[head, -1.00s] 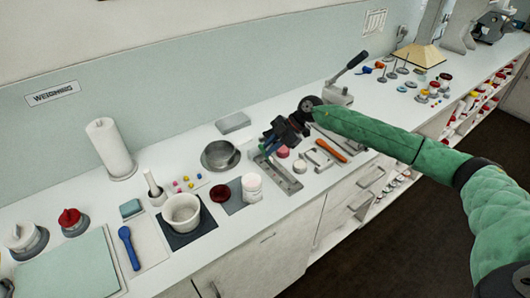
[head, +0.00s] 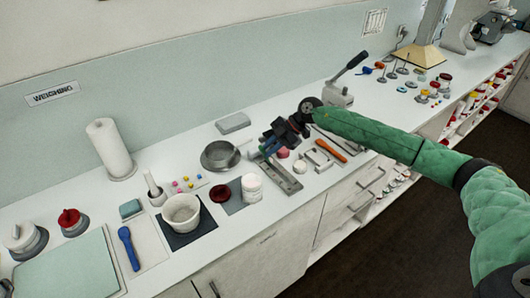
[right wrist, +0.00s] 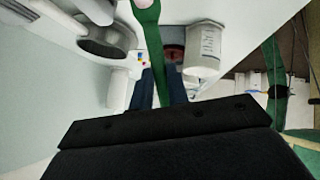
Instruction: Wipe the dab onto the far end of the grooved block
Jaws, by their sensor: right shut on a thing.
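The grooved block (head: 285,179) is a long grey bar lying on the white counter near its front edge, its far part partly hidden under my right gripper. My right gripper (head: 268,146) is over the block's far end, beside the metal pan. In the right wrist view the right gripper (right wrist: 160,88) is shut on a flat green tool (right wrist: 151,40), which stands out between its dark blue fingers. My left gripper is not in view.
A metal pan (head: 216,158) stands left of the block. A white jar (head: 251,188) stands near its near end, also in the right wrist view (right wrist: 202,50). A pink-topped pot (head: 283,153), a white clamp-like frame (head: 319,159) and an orange-handled tool (head: 331,150) lie to the right.

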